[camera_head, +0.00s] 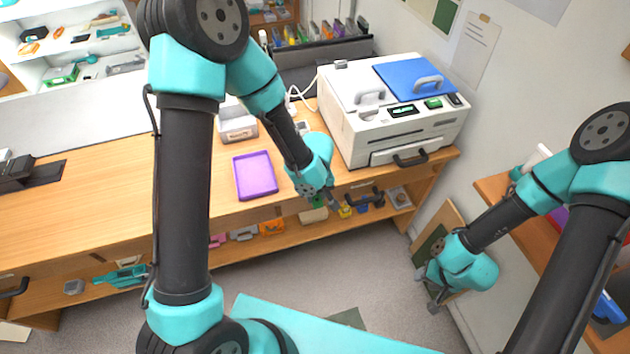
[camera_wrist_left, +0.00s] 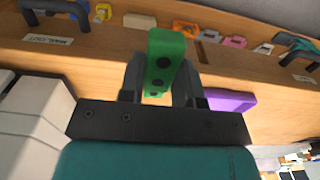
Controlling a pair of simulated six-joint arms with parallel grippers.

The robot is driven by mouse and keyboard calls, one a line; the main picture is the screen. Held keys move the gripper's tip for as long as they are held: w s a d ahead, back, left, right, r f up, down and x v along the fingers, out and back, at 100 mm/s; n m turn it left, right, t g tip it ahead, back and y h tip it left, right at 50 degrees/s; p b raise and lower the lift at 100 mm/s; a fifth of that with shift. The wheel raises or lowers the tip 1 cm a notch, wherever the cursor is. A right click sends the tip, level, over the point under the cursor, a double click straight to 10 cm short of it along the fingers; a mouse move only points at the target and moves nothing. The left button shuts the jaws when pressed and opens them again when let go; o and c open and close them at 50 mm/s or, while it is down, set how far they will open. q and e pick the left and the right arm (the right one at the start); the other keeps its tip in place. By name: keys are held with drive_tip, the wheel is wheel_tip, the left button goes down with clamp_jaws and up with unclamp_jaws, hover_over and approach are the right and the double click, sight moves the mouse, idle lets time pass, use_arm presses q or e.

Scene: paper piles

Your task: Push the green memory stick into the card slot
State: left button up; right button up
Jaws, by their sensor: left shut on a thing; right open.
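In the head view my left gripper (camera_head: 328,198) hangs at the front edge of the wooden counter, left of and below the white machine (camera_head: 350,135). The machine has small dark and green panels (camera_head: 433,103) on its top front; I cannot tell which opening is the card slot. My right gripper (camera_head: 433,298) is open and empty, low over the floor at the right.
A purple tray (camera_head: 255,176) lies on the counter (camera_head: 110,190), left of my left gripper. A blue lid with a handle (camera_head: 412,76) is on the machine. A shelf below (camera_head: 262,240) holds several coloured items. A brown-framed board (camera_head: 440,225) leans by the wall.

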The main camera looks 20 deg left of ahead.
use_arm(q)
drive_tip(key=shift+s+d+r, duration=0.1)
drive_tip(key=shift+s+d, duration=0.2)
drive_tip(key=shift+s, duration=0.55)
drive_tip(key=shift+m, duration=0.6)
drive_tip(key=w+a, duration=0.1)
drive_tip(key=w, duration=0.3)
drive_tip(key=w+a+r, duration=0.1)
drive_tip(key=w+a, duration=0.1)
drive_tip(key=w, duration=0.3)
drive_tip(key=w+a, duration=0.1)
drive_tip(key=w, duration=0.3)
drive_tip(key=shift+w+a+r, duration=0.25)
drive_tip(key=shift+a+r, duration=0.05)
drive_tip(key=shift+r, duration=0.1)
drive_tip(key=w+a+r+m, duration=0.1)
drive_tip(key=w+r, duration=0.1)
drive_tip(key=w, duration=0.3)
drive_tip(key=w+a+r+m, duration=0.1)
drive_tip(key=w+r, duration=0.1)
drive_tip(key=w, duration=0.3)
drive_tip(key=shift+a, duration=0.25)
drive_tip(key=s+f+m, duration=0.1)
drive_tip(key=s+f, duration=0.1)
drive_tip(key=s+f+m, duration=0.2)
drive_tip(key=s+f, duration=0.1)
drive_tip(key=shift+s+f+m, duration=0.1)
drive_tip(key=shift+s+m, duration=0.05)
drive_tip(key=shift+m, duration=0.15)
drive_tip(key=shift+s, duration=0.15)
